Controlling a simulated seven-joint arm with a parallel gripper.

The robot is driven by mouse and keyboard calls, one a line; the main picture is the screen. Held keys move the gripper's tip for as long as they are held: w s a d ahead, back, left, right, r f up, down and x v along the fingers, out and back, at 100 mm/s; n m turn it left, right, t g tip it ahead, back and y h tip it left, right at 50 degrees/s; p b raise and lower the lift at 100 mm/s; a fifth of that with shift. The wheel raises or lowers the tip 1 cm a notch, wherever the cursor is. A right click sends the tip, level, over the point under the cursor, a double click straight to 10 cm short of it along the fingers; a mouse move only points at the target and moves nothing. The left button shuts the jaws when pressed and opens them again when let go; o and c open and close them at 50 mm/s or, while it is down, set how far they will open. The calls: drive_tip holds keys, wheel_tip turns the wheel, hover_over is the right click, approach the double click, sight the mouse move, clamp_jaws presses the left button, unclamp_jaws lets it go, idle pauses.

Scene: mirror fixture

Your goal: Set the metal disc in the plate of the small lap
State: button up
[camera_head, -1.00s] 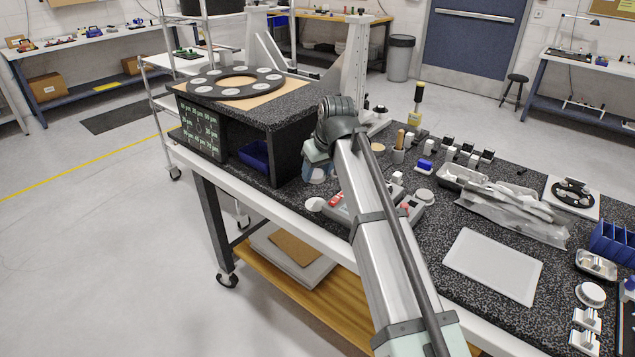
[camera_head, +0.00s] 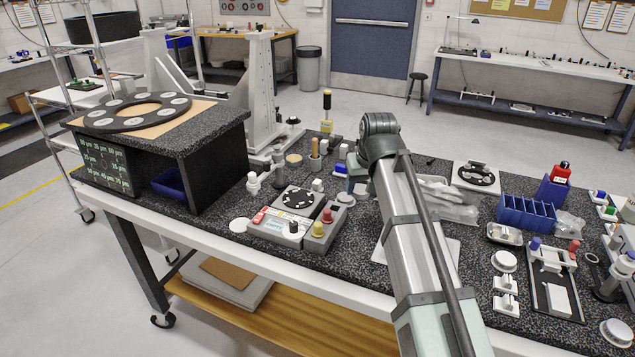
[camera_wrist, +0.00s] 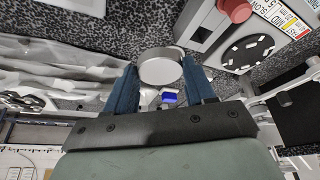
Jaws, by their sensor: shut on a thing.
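A round pale metal disc (camera_wrist: 160,70) sits between my gripper's two blue fingertips in the wrist view. My gripper (camera_wrist: 160,64) is shut on it, and the disc is held above the bench. The small lap (camera_head: 272,230) is a grey unit with coloured knobs and a black plate (camera_head: 299,199) with white pads on top. In the head view the gripper is right of this plate, mostly hidden behind my arm. In the wrist view the black plate (camera_wrist: 248,52) shows at upper right, apart from the disc.
A granite block (camera_head: 205,128) with a large black ring stands left of the lap. White fittings (camera_head: 258,180) stand close behind the lap. A blue bin (camera_head: 526,214) and several small parts lie to the right. A pale flat sheet (camera_head: 447,257) is partly behind my arm.

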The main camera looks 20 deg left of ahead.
drive_tip(key=w+d+f+m+h, duration=0.15)
drive_tip(key=d+m, duration=0.55)
drive_tip(key=d, duration=2)
drive_tip(key=r+n+g+y, duration=0.2)
drive_tip(key=n+y, duration=0.2)
drive_tip(key=n, duration=1.1)
hover_over(297, 197)
drive_tip(key=d, duration=0.1)
drive_tip(key=shift+s+d+f, duration=0.2)
drive_tip(key=shift+f, duration=1.95)
drive_tip(key=shift+f, duration=0.65)
drive_tip(key=o, duration=1.5)
drive_tip(key=shift+c, duration=0.2)
drive_tip(key=shift+r, duration=0.1)
